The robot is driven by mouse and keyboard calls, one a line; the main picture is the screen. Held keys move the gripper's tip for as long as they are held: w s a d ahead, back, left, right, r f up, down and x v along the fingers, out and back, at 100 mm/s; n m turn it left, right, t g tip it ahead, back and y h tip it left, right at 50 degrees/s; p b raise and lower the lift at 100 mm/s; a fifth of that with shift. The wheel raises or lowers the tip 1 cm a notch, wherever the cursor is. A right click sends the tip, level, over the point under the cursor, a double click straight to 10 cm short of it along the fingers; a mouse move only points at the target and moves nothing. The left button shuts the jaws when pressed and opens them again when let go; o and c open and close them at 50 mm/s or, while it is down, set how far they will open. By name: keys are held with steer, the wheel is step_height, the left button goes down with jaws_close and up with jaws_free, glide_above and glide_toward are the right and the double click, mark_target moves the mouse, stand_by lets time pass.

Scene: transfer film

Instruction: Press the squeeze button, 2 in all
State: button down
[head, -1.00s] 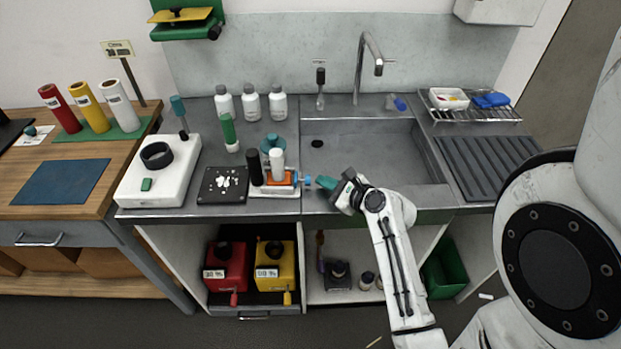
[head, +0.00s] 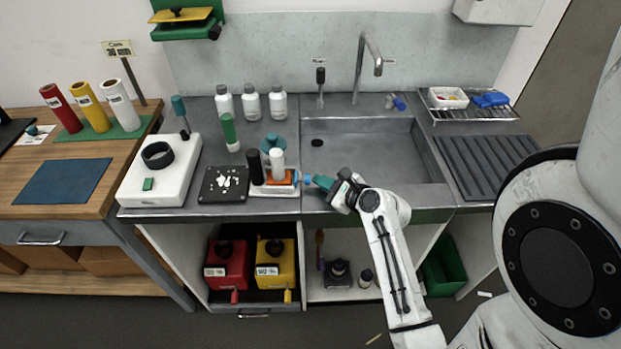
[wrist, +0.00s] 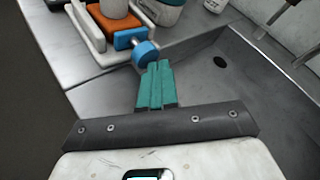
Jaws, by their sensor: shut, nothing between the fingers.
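The squeeze button looks like a blue round knob (wrist: 146,53) on a short stem, on the right side of a small orange block (head: 282,177) in a white tray. In the head view the blue knob (head: 308,180) faces my gripper. My gripper (head: 315,181) has teal fingers and comes from the right, low over the counter's edge by the sink. In the wrist view the fingers (wrist: 158,66) are closed together and empty, with their tips right at the knob's near side. I cannot tell whether they touch it. A white cylinder (head: 277,163) stands on the orange block.
A white tray (head: 262,191) holds the block and a black cylinder (head: 255,166). A black plate (head: 210,193) with white pieces lies to its left. Several white bottles (head: 251,103) stand behind. The sink basin (head: 380,160) on the right is empty near my gripper.

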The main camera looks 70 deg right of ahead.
steer(key=shift+w+a+p, duration=0.25)
steer(key=shift+w+p, duration=0.15)
steer(key=shift+w, duration=0.2)
stand_by(0.8)
steer(key=shift+s, duration=0.15)
steer(key=shift+s+d, duration=0.2)
steer(key=shift+s, duration=0.35)
steer(key=shift+s+d, duration=0.2)
steer(key=shift+s, duration=0.3)
steer(key=shift+s+d, duration=0.3)
steer(key=shift+s, duration=0.5)
steer(key=shift+s+d, duration=0.25)
steer(key=shift+s, duration=0.55)
steer(key=shift+s+d, duration=0.3)
steer(key=shift+s, duration=0.5)
steer(key=shift+s+a, duration=0.1)
stand_by(0.6)
